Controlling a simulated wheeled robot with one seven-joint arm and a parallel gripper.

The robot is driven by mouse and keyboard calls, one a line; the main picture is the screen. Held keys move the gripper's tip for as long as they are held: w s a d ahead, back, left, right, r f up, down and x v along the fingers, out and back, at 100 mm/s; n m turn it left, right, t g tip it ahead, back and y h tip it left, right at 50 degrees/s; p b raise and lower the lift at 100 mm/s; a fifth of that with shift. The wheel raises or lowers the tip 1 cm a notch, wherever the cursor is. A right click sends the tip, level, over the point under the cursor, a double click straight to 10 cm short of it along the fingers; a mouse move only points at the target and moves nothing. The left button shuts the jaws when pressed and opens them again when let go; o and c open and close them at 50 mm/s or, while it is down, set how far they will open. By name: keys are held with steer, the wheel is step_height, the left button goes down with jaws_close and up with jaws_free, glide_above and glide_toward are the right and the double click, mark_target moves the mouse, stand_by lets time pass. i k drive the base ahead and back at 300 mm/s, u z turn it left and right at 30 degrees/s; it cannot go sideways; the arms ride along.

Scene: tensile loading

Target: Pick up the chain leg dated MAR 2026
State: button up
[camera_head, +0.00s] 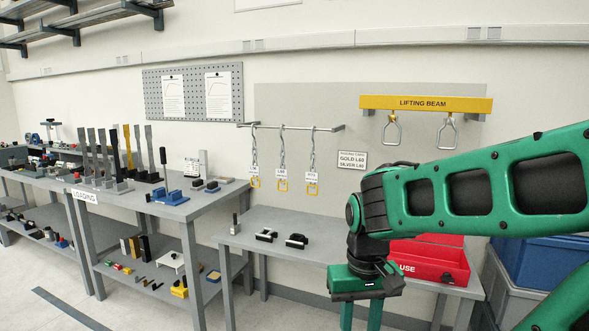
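Three chain legs hang side by side from a wall rail (290,127): a left one (254,155), a middle one (282,158) and a right one (312,160). Each has a small white tag and a yellow link at its lower end. The tag writing is too small to read, so I cannot tell which is dated MAR 2026. My gripper (361,316) points down at the lower right of the chains, in front of the low bench and clear of them. Its two green fingers stand apart with nothing visible between them; their tips are cut off by the frame's bottom edge.
A yellow lifting beam (425,104) with two shackles is on the wall at right. A low bench (330,250) below the chains holds black fixtures (297,241) and a red box (430,262), partly behind my arm. A taller loading bench (205,205) stands left. Space directly before the chains is clear.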

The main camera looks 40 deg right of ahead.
mark_target(312, 178)
steer(key=z, duration=0.05)
steer(key=i, duration=1.6)
steer(key=z, duration=1.95)
